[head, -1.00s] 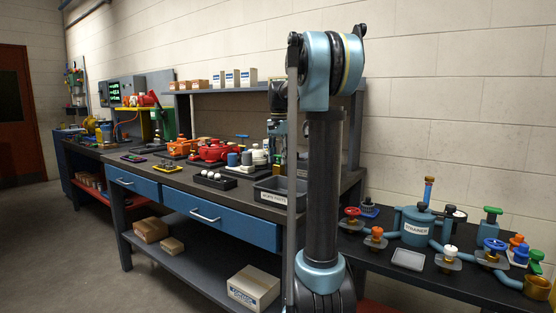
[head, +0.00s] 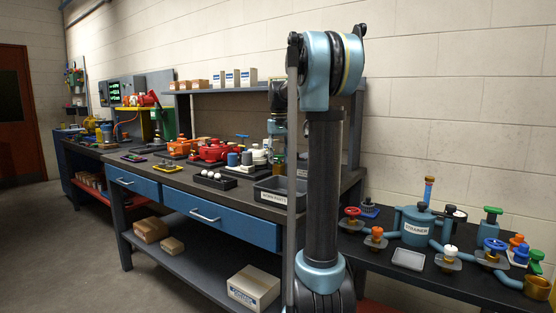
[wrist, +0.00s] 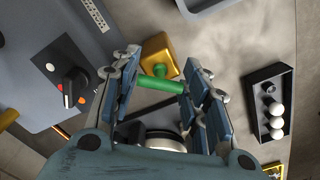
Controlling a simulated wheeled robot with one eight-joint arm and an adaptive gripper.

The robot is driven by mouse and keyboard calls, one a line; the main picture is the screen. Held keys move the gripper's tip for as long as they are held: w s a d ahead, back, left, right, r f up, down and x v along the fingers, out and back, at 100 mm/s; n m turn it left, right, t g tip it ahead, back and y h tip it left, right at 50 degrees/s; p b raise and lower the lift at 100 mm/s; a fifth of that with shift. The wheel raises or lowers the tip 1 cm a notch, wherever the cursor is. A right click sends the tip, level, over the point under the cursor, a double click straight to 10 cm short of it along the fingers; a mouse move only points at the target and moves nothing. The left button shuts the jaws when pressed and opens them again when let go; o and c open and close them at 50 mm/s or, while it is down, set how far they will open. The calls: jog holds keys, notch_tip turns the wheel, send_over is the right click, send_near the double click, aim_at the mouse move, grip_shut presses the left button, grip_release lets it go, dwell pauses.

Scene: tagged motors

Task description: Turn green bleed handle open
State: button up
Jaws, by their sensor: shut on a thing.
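The green bleed handle (wrist: 160,84) is a short green bar in the wrist view. It sits beside a yellow brass-like block (wrist: 158,52), joined by a short green stem. My gripper (wrist: 163,82) has one finger at each end of the bar and is shut on it. The bar lies nearly level across the picture, tilted slightly down to the right. In the head view my upright arm stands in front, and the handle and fingertips cannot be made out there.
A grey panel with a black knob (wrist: 75,82) lies left of my fingers. A black tray (wrist: 254,112) with white balls lies right. A dark and white round part (wrist: 165,141) sits below the handle. In the head view, a strainer (head: 415,226) and valves crowd the right bench.

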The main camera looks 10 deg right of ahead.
jog(key=n, duration=0.4)
jog(key=shift+w+n, duration=0.15)
jog(key=shift+n, duration=0.15)
jog(key=shift+r+n, duration=0.1)
jog(key=shift+n, duration=1.5)
jog(key=o, duration=1.1)
jog(key=shift+o, duration=0.2)
